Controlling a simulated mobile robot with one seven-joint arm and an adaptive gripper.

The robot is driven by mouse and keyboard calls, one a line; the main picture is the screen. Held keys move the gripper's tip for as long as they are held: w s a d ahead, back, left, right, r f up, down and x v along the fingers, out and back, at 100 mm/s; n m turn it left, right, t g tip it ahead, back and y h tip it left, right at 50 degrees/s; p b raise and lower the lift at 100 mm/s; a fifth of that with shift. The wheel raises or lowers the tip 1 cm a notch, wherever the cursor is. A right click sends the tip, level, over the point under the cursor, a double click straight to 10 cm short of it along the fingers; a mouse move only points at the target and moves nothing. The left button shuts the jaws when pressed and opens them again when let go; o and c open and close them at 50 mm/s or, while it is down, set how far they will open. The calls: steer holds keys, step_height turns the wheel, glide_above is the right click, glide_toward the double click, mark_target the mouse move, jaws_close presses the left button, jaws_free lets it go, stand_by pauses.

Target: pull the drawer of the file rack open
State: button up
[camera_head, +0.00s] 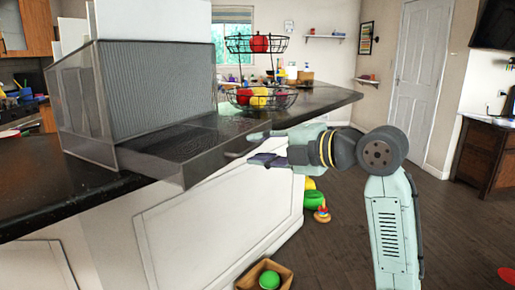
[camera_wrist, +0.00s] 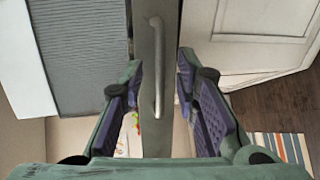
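The dark mesh file rack (camera_head: 85,105) stands on the black counter with white files upright in it. Its drawer (camera_head: 195,140) sticks out toward the right, past the counter's front edge, and its inside shows from above. My gripper (camera_head: 257,147) is at the drawer's front, with its fingers apart. In the wrist view, the grey drawer front (camera_wrist: 146,120) runs between my two open fingers (camera_wrist: 160,75). The curved metal handle (camera_wrist: 157,70) stands between them, with a gap to each finger. No finger is seen closed on it.
A two-tier wire fruit basket (camera_head: 262,97) stands behind the drawer on the counter (camera_head: 315,100). The white island panel (camera_head: 215,215) lies below the drawer. A wooden box (camera_head: 248,277) with a green ball and stacked toys (camera_head: 322,214) are on the floor. Open floor lies to the right.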

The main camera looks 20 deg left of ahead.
steer(key=v, duration=1.1)
